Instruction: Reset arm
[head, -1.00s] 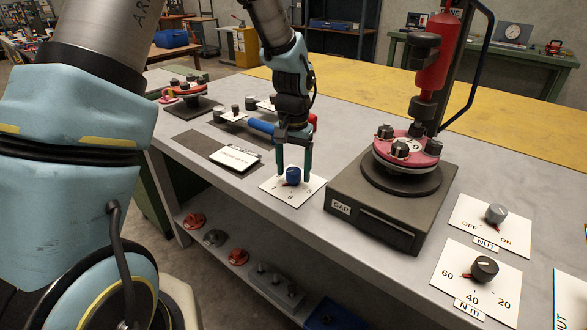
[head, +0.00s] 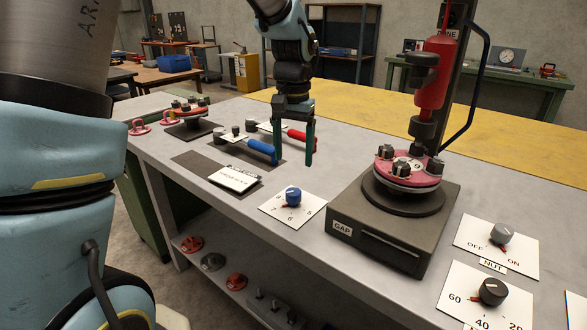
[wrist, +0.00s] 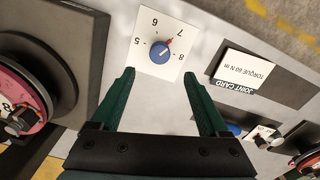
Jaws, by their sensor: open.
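My gripper (head: 292,160) is open and empty, raised above the bench in the head view. Its two green fingers also show in the wrist view (wrist: 158,92), apart with nothing between the tips. The blue knob (head: 293,197) on its white number plate (head: 280,217) lies below and in front of the gripper. In the wrist view the blue knob (wrist: 160,50) sits beyond the fingertips, untouched, its red pointer near the 7. The red flanged spool (head: 410,170) stands on the dark GAP fixture (head: 365,262) to the right, apart from my gripper.
A joint card (head: 236,178) lies left of the plate. Blue-handled (head: 262,149) and red-handled (head: 297,135) tools are behind it. A red tool on a column (head: 430,90) stands over the spool. NUT (head: 500,234) and torque (head: 491,292) knobs are at right.

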